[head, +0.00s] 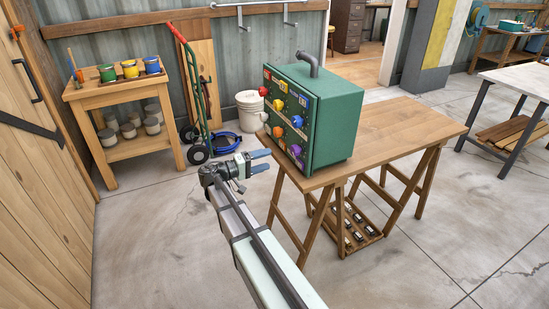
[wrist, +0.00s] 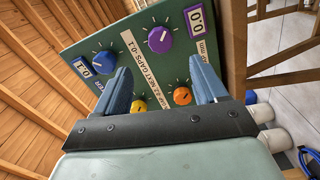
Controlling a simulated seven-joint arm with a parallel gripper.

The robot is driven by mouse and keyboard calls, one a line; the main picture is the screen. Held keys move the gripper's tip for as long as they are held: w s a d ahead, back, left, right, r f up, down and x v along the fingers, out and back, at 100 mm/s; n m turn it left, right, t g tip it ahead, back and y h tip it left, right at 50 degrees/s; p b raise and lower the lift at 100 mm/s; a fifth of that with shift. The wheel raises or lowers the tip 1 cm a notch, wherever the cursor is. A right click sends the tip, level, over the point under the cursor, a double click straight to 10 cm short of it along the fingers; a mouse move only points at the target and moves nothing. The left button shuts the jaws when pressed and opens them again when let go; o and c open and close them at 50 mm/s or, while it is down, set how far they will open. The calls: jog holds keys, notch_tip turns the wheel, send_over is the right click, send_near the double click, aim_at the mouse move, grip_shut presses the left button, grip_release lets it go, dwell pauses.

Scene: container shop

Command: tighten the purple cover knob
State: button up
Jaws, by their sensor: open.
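The purple cover knob (head: 296,150) is low on the knob-covered face of a green cabinet (head: 335,130) on the wooden workbench. In the wrist view, the round purple knob (wrist: 160,40) has a white pointer mark and a ring of tick marks on the dark green panel (wrist: 130,40). My gripper (head: 267,160) is left of that face, its blue fingers pointing toward it. In the wrist view, my open gripper (wrist: 158,66) has the purple knob beyond and between its fingertips, apart from them. Nothing is held.
A blue knob (wrist: 106,62), a yellow knob (wrist: 138,106) and an orange knob (wrist: 182,96) sit close by on the panel. A grey pipe (head: 310,62) rises from the cabinet top. The workbench (head: 410,125) is bare to the right.

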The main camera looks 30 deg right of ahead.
jog(key=shift+a, duration=1.05)
jog(key=shift+w, duration=0.1)
jog(key=s+a+f+n+y, duration=0.1)
jog(key=s+a+f+y, duration=0.35)
jog(key=f, duration=0.55)
jog(key=s+a+f+n+y, duration=0.25)
jog(key=s+f+y, duration=0.25)
jog(key=f, duration=0.4)
jog(key=s+a+f+n+y, duration=0.1)
jog(key=s+a+f+y, duration=0.35)
jog(key=f, duration=0.55)
jog(key=s+a+f+g+y, duration=0.1)
jog(key=s+f, duration=0.5)
jog(key=s, duration=0.6)
jog(key=s+a+f+m+g+y, duration=0.1)
jog(key=s+f+g, duration=0.2)
jog(key=s, duration=0.9)
jog(key=s+a+f+m+g+y, duration=0.1)
jog(key=s+f+g+y, duration=0.1)
jog(key=s+f, duration=0.7)
jog(key=s, duration=0.4)
jog(key=shift+a+g, duration=0.3)
jog(key=shift+g, duration=0.1)
